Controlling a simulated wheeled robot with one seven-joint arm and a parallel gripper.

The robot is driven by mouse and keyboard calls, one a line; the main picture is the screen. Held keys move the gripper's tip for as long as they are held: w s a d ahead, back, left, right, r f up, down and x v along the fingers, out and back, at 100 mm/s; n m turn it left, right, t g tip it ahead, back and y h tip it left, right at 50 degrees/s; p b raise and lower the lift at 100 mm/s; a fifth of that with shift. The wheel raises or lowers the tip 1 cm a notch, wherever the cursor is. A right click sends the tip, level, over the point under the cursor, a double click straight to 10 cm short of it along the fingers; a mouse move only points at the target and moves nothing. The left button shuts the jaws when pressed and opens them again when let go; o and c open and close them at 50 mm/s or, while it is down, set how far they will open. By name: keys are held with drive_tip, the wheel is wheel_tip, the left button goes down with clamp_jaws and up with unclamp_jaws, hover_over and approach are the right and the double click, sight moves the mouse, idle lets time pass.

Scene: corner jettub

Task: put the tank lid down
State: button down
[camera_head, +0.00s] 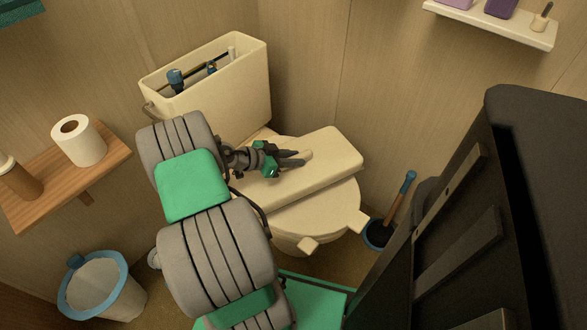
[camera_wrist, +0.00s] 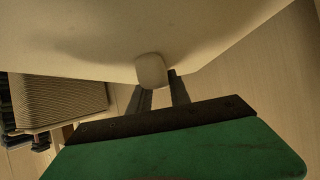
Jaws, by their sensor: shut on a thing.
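The cream tank lid (camera_head: 332,150) is a long rounded slab over the closed toilet seat cover (camera_head: 318,213). I cannot tell whether it touches the cover or hangs just above it. My gripper (camera_head: 299,159) is shut on a small pale knob on the lid's upper face. In the wrist view, the fingers (camera_wrist: 160,92) meet this knob (camera_wrist: 151,70), and the lid's pale surface (camera_wrist: 190,35) fills the upper part. The toilet tank (camera_head: 222,103) stands behind with its top open, showing blue and dark fittings inside. My arm hides the lid's left end.
A wooden shelf (camera_head: 103,163) at left holds a toilet roll (camera_head: 78,140) and a brown bottle (camera_head: 20,183). A bin (camera_head: 104,287) stands at lower left. A brush (camera_head: 401,198) stands right of the toilet. A white shelf (camera_head: 500,25) is at upper right.

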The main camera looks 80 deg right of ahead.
drive_tip(key=shift+d+f, duration=0.35)
drive_tip(key=shift+f, duration=0.05)
drive_tip(key=shift+f+b, duration=0.7)
drive_tip(key=shift+f, duration=0.9)
drive_tip(key=c, duration=1.2)
unclamp_jaws()
